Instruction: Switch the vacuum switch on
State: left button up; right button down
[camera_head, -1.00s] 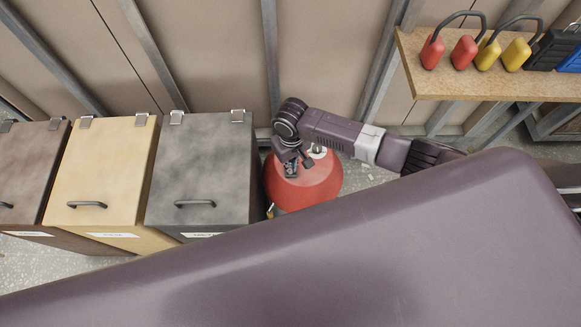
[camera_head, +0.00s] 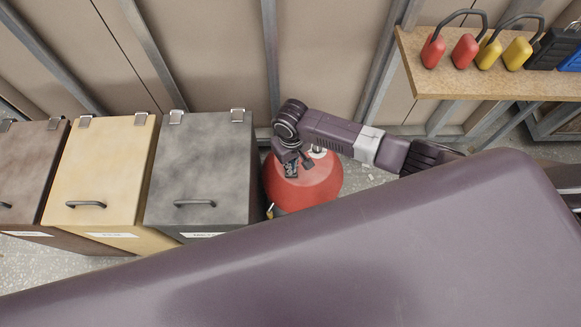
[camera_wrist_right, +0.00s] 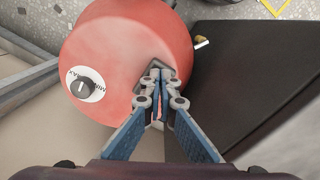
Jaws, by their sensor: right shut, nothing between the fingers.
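The vacuum is a red dome-topped canister (camera_head: 300,193) on the floor beside the grey bin. It fills the upper left of the right wrist view (camera_wrist_right: 110,50). A dark round knob on a white label, apparently the switch (camera_wrist_right: 82,86), sits on the dome left of my fingers. A small pale patch in the head view (camera_head: 317,151) seems to be the same label, partly hidden by my arm. My right gripper (camera_head: 291,173) is over the dome, shut and empty. Its fingertips (camera_wrist_right: 159,75) are close to the red surface, apart from the knob; contact cannot be told. My left gripper is not in view.
Lidded bins in grey (camera_head: 200,170), yellow (camera_head: 100,170) and brown (camera_head: 27,170) stand left of the vacuum. A wooden shelf (camera_head: 430,85) with red and yellow padlock-like weights is at upper right. A metal-framed wall stands behind. My body covers the lower right.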

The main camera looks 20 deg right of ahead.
jog(key=shift+f+b, duration=0.4)
jog(key=shift+f, duration=0.35)
jog(key=shift+r, duration=0.1)
notch_tip(320, 180, up, 7)
jog(key=p, duration=0.8)
dwell(0.8)
